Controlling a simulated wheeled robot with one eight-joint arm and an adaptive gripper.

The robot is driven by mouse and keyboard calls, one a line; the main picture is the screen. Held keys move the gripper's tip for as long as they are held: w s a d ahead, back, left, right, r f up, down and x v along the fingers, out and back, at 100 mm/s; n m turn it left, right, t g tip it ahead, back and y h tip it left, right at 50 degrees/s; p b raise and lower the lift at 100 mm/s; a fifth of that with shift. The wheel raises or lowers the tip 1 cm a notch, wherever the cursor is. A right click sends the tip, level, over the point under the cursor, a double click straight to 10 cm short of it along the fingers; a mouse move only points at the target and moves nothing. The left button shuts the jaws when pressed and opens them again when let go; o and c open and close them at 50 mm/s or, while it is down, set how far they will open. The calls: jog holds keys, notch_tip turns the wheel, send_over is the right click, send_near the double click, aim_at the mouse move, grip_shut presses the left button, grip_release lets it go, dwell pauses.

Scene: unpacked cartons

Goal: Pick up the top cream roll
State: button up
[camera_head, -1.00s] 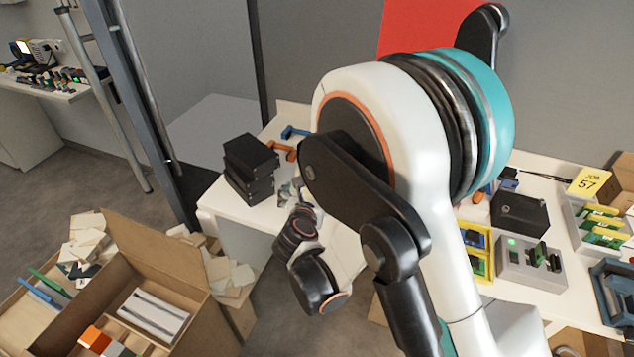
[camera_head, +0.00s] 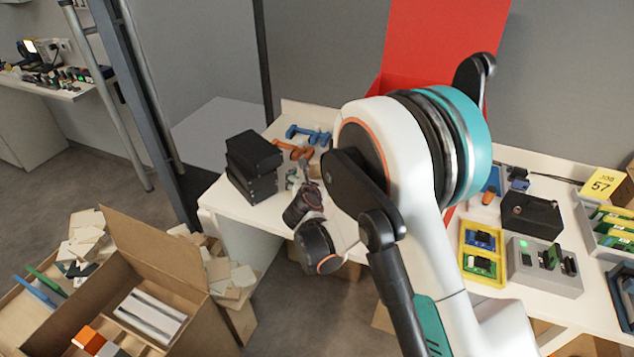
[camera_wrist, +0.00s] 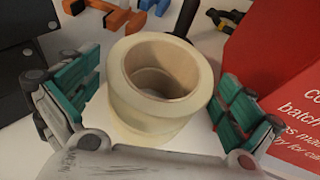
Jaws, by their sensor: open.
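A cream roll (camera_wrist: 117,78) with a wide hollow core stands in the middle of the wrist view. It rests, slightly offset, on another cream roll (camera_wrist: 145,130), which shows below it. My gripper (camera_wrist: 162,84) is open, with one green-padded finger to the left of the top roll and one to its right. Gaps remain between the pads and the roll. In the head view my wrist hangs over the left part of the white table, and the rolls are mostly hidden there.
Stacked black boxes (camera_head: 254,160) stand close on the left. Orange and blue clamps (camera_head: 306,134) lie behind. An upright red box (camera_head: 440,45) with a printed panel (camera_wrist: 287,120) is close on the right. Device trays fill the table's right side.

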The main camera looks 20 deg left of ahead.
jog(key=shift+x, duration=1)
jog(key=c, duration=1)
jog(key=shift+o, duration=0.2)
